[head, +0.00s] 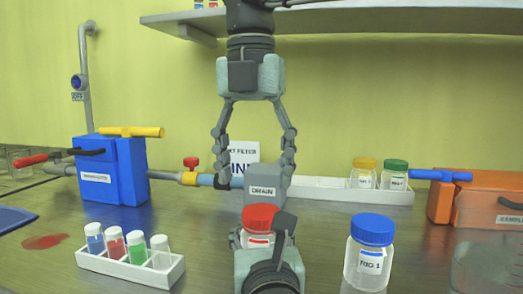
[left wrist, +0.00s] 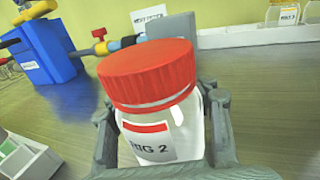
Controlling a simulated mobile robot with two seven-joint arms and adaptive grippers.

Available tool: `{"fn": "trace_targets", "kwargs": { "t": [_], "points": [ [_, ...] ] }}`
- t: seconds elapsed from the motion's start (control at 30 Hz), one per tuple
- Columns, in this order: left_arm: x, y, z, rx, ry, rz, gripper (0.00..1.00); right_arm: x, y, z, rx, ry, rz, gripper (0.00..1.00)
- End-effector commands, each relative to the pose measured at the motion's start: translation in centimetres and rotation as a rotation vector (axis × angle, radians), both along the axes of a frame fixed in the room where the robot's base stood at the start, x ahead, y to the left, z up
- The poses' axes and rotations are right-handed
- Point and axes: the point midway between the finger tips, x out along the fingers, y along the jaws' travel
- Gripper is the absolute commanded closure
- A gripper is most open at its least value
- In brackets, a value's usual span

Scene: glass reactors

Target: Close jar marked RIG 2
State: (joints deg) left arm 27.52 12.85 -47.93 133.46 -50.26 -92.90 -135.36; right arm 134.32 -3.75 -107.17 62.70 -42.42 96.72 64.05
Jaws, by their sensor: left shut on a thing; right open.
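The jar marked RIG 2 (left wrist: 160,135) is a clear jar with a white label, and it stands between my left gripper's fingers (left wrist: 165,125). Its red lid (left wrist: 148,72) sits on top; I cannot tell how tight it is. In the head view the red lid (head: 260,217) shows at the bottom centre, with the jar body (head: 257,240) partly hidden by my left gripper (head: 262,238), which is shut on the jar. My right gripper (head: 254,186) points down from above, open and empty, its fingertips above and behind the red lid.
A blue-lidded jar marked RIG 1 (head: 369,255) stands just right. A white rack of small vials (head: 130,266) is at front left. A grey DRAIN block (head: 264,184) is behind. Blue (head: 111,172) and orange (head: 485,200) boxes flank the bench. A red spill (head: 45,241) lies left.

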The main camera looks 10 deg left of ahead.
Motion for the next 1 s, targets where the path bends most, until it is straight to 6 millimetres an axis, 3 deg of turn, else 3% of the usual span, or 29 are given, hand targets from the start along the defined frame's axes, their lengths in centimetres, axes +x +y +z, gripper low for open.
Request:
{"fn": "trace_targets", "kwargs": {
  "t": [0.7, 1.0],
  "points": [
    [0.0, 0.0, 0.0, 0.000, 0.001, 0.000, 1.00, 0.4, -0.3, 1.6, 0.020, 0.029, 1.940, 0.33],
    [0.0, 0.0, 0.0, 0.000, 0.001, 0.000, 1.00, 0.8, -0.8, 2.2, 0.020, 0.030, 2.588, 0.33]
  ]
}}
